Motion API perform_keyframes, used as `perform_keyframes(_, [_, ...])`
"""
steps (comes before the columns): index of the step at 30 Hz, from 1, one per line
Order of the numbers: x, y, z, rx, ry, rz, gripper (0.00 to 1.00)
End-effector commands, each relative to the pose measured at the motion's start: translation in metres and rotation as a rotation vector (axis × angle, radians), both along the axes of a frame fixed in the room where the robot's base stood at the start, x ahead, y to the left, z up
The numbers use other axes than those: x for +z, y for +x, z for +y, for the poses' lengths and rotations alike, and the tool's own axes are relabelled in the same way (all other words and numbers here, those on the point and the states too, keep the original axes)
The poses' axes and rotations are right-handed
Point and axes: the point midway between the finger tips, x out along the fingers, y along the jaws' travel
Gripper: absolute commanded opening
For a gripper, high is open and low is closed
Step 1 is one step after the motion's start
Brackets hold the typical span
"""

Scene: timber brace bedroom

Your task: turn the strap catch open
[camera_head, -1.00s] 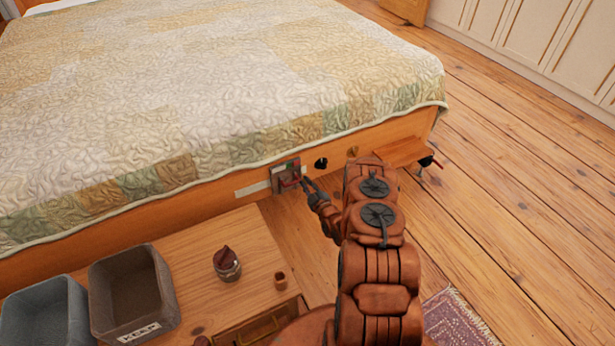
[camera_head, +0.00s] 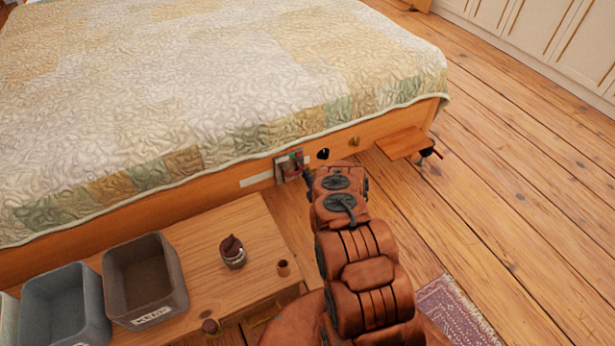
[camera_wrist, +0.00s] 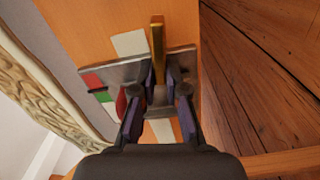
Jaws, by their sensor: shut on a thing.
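The strap catch (camera_head: 289,163) is a grey metal plate on the bed's wooden side rail, and it also shows in the wrist view (camera_wrist: 122,73). The plate carries a red mark and a green mark at its left. A brass-coloured bar (camera_wrist: 157,48) stands up at the catch's middle in the wrist view. My gripper (camera_wrist: 160,88) is at the plate, its two dark fingers on either side of the catch's handle below the bar, shut on it. In the head view my arm hides most of the gripper.
Pale strips lie on the rail (camera_head: 256,180) beside the catch. A dark knob (camera_head: 323,154) and a small wooden shelf (camera_head: 404,143) are to its right. A low wooden table (camera_head: 215,222) with grey bins (camera_head: 177,293) and a jar (camera_head: 233,256) stands in front.

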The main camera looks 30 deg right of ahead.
Motion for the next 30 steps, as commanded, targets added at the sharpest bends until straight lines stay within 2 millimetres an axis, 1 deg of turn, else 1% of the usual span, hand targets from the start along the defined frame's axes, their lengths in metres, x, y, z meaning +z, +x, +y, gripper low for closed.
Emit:
perform_keyframes(14, [-0.0002, 0.0002, -0.0004, -0.001, -0.013, 0.001, 0.00])
perform_keyframes(15, [-0.0002, 0.0002, -0.0005, -0.001, -0.013, 0.001, 0.16])
perform_keyframes(21, [-0.0001, 0.0001, -0.0005, -0.001, -0.012, 0.001, 0.37])
perform_keyframes(30, [-0.0002, -0.0007, -0.0006, -0.002, -0.012, 0.001, 0.38])
